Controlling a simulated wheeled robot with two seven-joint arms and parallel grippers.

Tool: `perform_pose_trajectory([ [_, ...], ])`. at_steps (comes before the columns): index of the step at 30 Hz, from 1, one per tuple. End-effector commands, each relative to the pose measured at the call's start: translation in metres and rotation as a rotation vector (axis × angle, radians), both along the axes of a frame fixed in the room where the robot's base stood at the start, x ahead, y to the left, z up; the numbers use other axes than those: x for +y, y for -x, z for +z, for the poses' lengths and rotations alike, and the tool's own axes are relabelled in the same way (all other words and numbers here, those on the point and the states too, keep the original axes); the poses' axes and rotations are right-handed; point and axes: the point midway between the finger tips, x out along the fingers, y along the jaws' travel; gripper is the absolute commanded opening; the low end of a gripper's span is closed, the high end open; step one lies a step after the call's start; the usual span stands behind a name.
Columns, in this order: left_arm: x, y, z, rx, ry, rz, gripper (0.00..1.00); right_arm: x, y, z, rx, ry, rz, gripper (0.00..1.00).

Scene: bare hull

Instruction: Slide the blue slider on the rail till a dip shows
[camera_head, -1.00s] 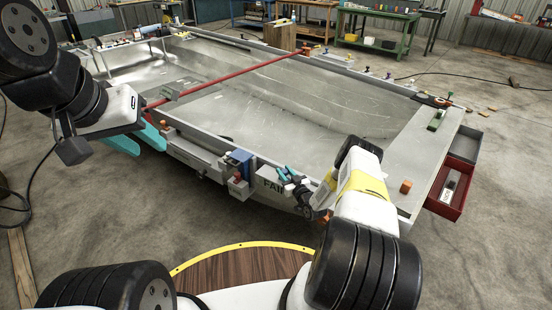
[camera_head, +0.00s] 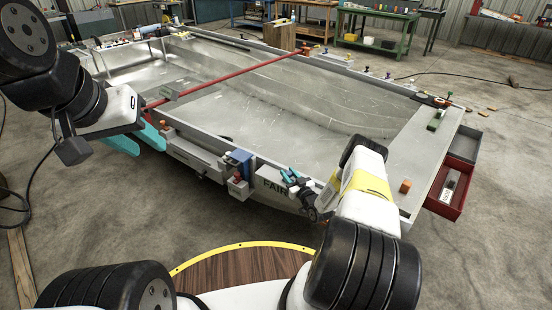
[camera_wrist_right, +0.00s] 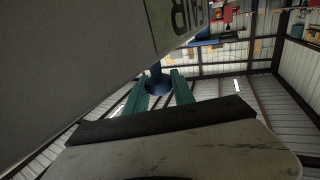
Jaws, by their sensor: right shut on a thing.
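My right gripper (camera_head: 290,178) is at the near side of the hull, beside the "FAIR" lettering. In the right wrist view its two teal fingers (camera_wrist_right: 160,91) are on either side of a round blue part (camera_wrist_right: 158,78), which I take to be the slider. The head view does not show this part clearly, and I cannot make out a dip. My left gripper (camera_head: 138,138) is at the hull's left near corner, its teal fingers apart with nothing seen between them.
A blue block (camera_head: 239,161) and a small grey box with a red top (camera_head: 238,187) are on the hull's near side, left of my right gripper. A red bar (camera_head: 235,77) crosses the hull. An orange block (camera_head: 405,186) and open red drawer (camera_head: 448,199) are at right.

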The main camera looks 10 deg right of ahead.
Motion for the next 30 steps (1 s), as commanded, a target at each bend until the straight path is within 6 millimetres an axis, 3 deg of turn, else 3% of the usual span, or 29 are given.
perform_pose_trajectory([
  [4, 0.000, 0.000, 0.000, 0.000, 0.000, 0.000, 0.36, -0.018, 0.018, -0.001, 0.003, 0.001, -0.003, 0.00],
  [12, 0.000, 0.000, 0.000, 0.000, 0.000, 0.000, 0.36, -0.019, 0.020, -0.001, 0.003, 0.000, -0.002, 0.00],
  [13, 0.000, 0.000, 0.000, 0.000, 0.000, 0.000, 0.36, -0.019, 0.020, -0.001, 0.003, 0.000, -0.002, 0.34],
  [16, 0.000, 0.000, 0.000, 0.000, 0.000, 0.000, 0.36, -0.019, 0.020, -0.001, 0.002, 0.000, -0.002, 0.51],
  [26, 0.000, 0.000, 0.000, 0.000, 0.000, 0.000, 0.36, -0.019, 0.021, -0.001, 0.002, 0.000, -0.002, 0.51],
  [30, 0.000, 0.000, 0.000, 0.000, 0.000, 0.000, 0.36, -0.024, 0.037, -0.001, 0.004, -0.001, -0.003, 0.51],
])
